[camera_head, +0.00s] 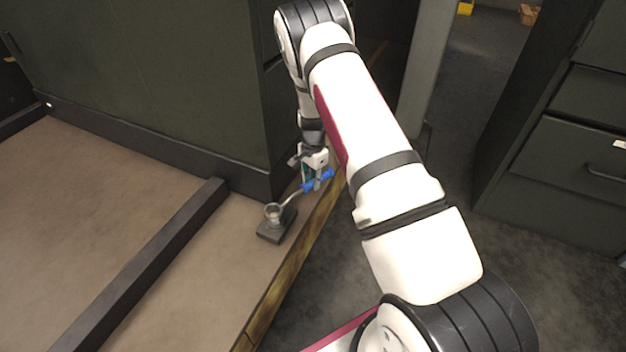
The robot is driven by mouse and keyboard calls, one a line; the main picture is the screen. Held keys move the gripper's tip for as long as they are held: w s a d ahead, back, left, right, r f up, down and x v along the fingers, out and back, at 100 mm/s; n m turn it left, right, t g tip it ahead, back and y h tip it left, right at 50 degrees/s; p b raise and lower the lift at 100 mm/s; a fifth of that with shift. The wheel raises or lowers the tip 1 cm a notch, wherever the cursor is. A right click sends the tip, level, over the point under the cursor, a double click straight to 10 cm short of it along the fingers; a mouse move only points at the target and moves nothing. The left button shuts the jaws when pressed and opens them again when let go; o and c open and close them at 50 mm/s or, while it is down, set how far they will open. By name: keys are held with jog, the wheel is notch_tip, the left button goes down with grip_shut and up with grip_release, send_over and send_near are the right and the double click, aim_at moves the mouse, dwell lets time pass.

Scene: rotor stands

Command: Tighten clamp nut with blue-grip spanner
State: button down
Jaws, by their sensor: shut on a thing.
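My gripper (313,180) is shut on the blue grip of the spanner (318,181), low over the bench near its right edge. The spanner's metal shank runs down and left from the grip to a round metal piece on the clamp (276,236), where its head meets the nut area (273,212). The clamp has a dark, block-like base that sits on the bench. The nut is too small to make out clearly, and I cannot tell how fully the spanner head sits on it.
The brown bench top (200,290) has a wood-coloured right edge (290,270). A dark bar (150,262) lies across it, left of the clamp. A dark green cabinet (150,80) stands behind. Drawers (565,165) stand at right, beyond open floor.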

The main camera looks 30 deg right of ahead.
jog(key=shift+f+b, duration=0.3)
jog(key=shift+f, duration=0.2)
dwell(0.4)
jog(key=shift+f, duration=0.35)
jog(key=shift+f+b, duration=0.25)
jog(key=shift+b, duration=0.2)
jog(key=shift+f, duration=0.35)
jog(key=shift+f+b, duration=0.45)
jog(key=shift+b, duration=0.1)
dwell(0.5)
